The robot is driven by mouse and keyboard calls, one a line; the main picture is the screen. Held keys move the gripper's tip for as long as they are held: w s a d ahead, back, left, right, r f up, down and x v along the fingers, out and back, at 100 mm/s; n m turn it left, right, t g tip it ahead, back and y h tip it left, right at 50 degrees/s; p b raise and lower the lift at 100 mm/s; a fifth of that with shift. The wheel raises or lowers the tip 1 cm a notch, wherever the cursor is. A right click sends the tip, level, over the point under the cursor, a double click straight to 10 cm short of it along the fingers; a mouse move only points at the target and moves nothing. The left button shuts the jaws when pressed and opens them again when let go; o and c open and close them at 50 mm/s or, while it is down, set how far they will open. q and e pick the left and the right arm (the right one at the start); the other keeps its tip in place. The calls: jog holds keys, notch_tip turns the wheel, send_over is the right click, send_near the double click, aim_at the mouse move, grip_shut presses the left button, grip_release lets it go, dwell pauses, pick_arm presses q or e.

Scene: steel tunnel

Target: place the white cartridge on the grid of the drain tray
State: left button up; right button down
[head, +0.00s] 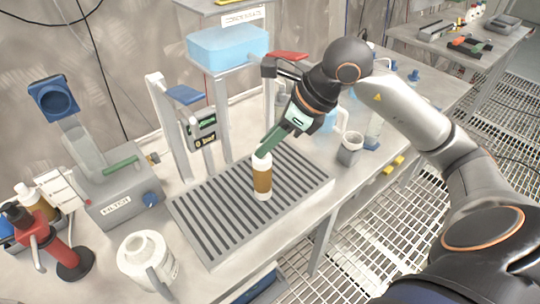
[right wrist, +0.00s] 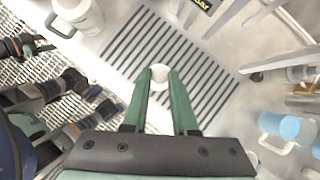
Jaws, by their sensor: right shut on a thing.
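The white cartridge (head: 262,180) has a broad brown band and white ends. It is upright over the drain tray (head: 212,258), its lower end at the slatted grid. I cannot tell whether it rests on the slats or hangs just above them. My right gripper (head: 265,153) reaches down from the upper right, its green fingers shut on the cartridge's top. In the right wrist view, the cartridge's white top (right wrist: 160,72) shows between the fingertips (right wrist: 159,84), with the tray's grid (right wrist: 213,55) beneath. My left gripper is not in view.
A white jug (head: 150,258) stands in front of the tray at the left. A grey filter machine (head: 120,192) and a red-and-black tool (head: 62,250) are farther left. A post with a display (head: 203,128) rises behind the tray. A grey cup (head: 350,148) stands right of it. The grid around the cartridge is clear.

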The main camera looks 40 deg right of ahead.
aim_at(270, 154)
jog(key=shift+w+d+f, duration=0.25)
jog(key=shift+d+f, duration=0.15)
jog(key=shift+f, duration=0.1)
jog(key=shift+w+d+f, duration=0.15)
jog(key=shift+f, duration=1.65)
jog(key=shift+f, duration=0.15)
jog(key=c, duration=0.7)
grip_release()
jog(key=shift+r, duration=0.25)
jog(key=b+v, duration=0.1)
jog(key=v, duration=1.1)
